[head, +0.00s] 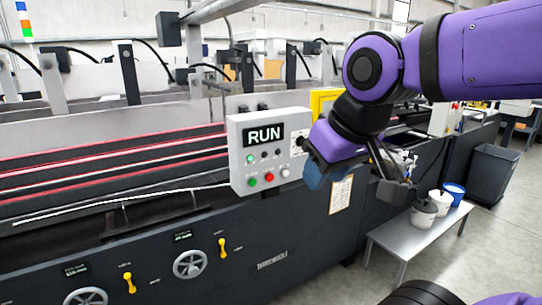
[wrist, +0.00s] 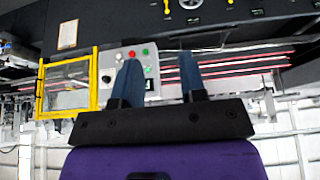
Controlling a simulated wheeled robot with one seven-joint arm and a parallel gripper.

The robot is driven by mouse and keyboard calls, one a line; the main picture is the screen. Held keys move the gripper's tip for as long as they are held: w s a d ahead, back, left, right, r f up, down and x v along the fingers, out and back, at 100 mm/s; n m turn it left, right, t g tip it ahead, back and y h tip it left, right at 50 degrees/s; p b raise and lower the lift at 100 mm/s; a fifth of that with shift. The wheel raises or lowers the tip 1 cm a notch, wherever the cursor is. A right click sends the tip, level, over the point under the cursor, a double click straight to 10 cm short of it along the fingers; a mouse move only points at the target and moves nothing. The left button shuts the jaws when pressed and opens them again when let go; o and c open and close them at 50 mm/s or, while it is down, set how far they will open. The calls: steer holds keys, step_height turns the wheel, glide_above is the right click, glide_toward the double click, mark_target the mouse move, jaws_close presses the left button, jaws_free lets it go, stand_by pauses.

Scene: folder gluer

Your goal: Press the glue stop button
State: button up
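A light grey control box (head: 240,168) with a RUN display (head: 263,136) is mounted on the machine in the head view. Button labels are too small to read. My gripper (head: 322,178) is right of the box in the head view, apparently in front of the machine. In the wrist view, my gripper (wrist: 158,58) has its fingers wide apart with nothing between them. One finger covers part of the upside-down box (wrist: 106,62).
A yellow-framed window (wrist: 67,87) is beside the box. Handwheels (head: 190,264) and yellow levers (head: 222,248) are on the dark machine front below. A low table (head: 418,240) with several buckets and a dark bin (head: 492,175) stand at right. Floor there is partly clear.

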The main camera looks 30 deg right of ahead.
jaws_close()
stand_by(1.5)
